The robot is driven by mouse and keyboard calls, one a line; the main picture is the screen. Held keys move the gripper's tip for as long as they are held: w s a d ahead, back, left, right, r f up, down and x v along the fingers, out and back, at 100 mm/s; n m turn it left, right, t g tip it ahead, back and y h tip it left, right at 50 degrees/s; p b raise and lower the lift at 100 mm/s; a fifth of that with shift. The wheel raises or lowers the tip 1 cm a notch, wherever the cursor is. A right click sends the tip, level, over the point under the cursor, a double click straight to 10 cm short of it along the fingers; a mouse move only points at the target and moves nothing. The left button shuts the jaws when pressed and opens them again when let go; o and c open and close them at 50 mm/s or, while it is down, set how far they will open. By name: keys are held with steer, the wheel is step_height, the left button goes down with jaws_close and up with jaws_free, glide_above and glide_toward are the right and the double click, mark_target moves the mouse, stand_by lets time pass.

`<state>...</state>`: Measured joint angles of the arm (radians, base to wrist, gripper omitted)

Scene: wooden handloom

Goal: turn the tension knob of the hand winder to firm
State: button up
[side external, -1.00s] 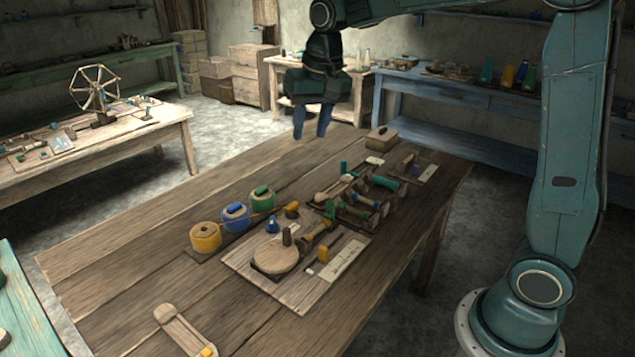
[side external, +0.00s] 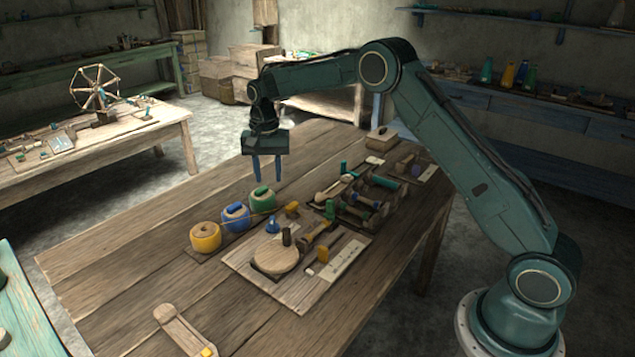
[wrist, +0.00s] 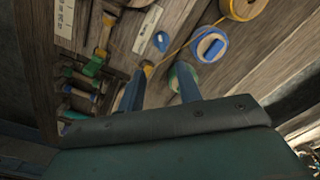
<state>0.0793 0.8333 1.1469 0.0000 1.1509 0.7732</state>
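The hand winder appears to be the wooden board (side external: 240,262) with a round disc (side external: 275,259) and an upright dark peg (side external: 287,236). A small blue knob (side external: 272,226) stands at its far edge; it also shows in the wrist view (wrist: 161,41). I cannot tell which piece is the tension knob, nor read the marks. My gripper (side external: 266,181) is open and empty, fingers down, above the table behind the green spool (side external: 262,199). In the wrist view its fingers (wrist: 161,75) are apart.
Yellow (side external: 205,238) and blue (side external: 236,218) spools stand left of the board, with a yellow thread running right. A rack of green and wooden parts (side external: 362,200) lies behind the board. A lidded box (side external: 381,138) stands at the back. The table's left side is largely clear.

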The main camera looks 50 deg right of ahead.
mark_target(272, 221)
steer(key=shift+w+d+f, duration=0.1)
steer(key=shift+w+f, duration=0.2)
steer(key=shift+f, duration=0.35)
step_height(272, 221, down, 14)
steer(key=shift+r, duration=0.1)
stand_by(0.5)
jaws_close()
